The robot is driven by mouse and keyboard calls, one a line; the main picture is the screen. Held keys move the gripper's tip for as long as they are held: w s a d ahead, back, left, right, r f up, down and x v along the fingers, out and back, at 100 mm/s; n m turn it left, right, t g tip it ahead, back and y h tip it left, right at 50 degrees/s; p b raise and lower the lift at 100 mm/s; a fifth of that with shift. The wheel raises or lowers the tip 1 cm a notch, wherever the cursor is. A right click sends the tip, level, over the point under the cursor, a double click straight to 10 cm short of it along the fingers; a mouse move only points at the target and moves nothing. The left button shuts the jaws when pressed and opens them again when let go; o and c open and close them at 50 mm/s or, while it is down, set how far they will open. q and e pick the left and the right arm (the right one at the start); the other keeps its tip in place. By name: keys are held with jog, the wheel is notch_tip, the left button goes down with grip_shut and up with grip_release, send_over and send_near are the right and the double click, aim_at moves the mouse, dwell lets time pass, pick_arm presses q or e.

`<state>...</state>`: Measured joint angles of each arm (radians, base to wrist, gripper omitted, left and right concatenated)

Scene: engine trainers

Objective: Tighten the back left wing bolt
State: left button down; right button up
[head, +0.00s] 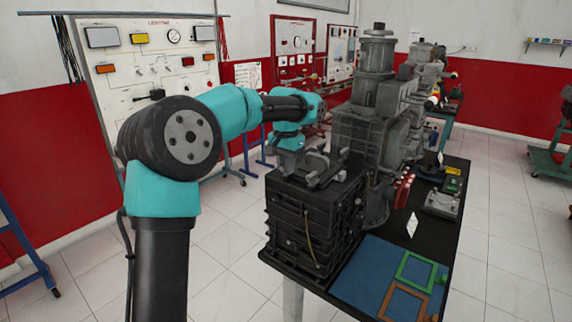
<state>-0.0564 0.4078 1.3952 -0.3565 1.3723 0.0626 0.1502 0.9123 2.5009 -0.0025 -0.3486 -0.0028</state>
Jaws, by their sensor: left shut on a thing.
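A black ribbed engine box (313,225) stands at the near left end of the dark bench. My left arm reaches over it from the left. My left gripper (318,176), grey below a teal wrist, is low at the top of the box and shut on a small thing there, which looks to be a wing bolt. The bolt itself is too small and too covered by the gripper to make out, and I cannot tell how far it is turned. My right gripper is not in view.
A tall grey engine unit (368,125) stands right behind the box, close to my left wrist. On the dark bench (452,185) are a blue mat (370,270), a green frame (415,270) and an orange frame (402,300). Trainer panels (150,65) line the wall.

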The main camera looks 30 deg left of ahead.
pick_arm(q)
jog(key=shift+m, duration=0.4)
jog(key=c, duration=1.1)
grip_release()
notch_tip(320, 180, up, 17)
jog(key=shift+r, duration=0.2)
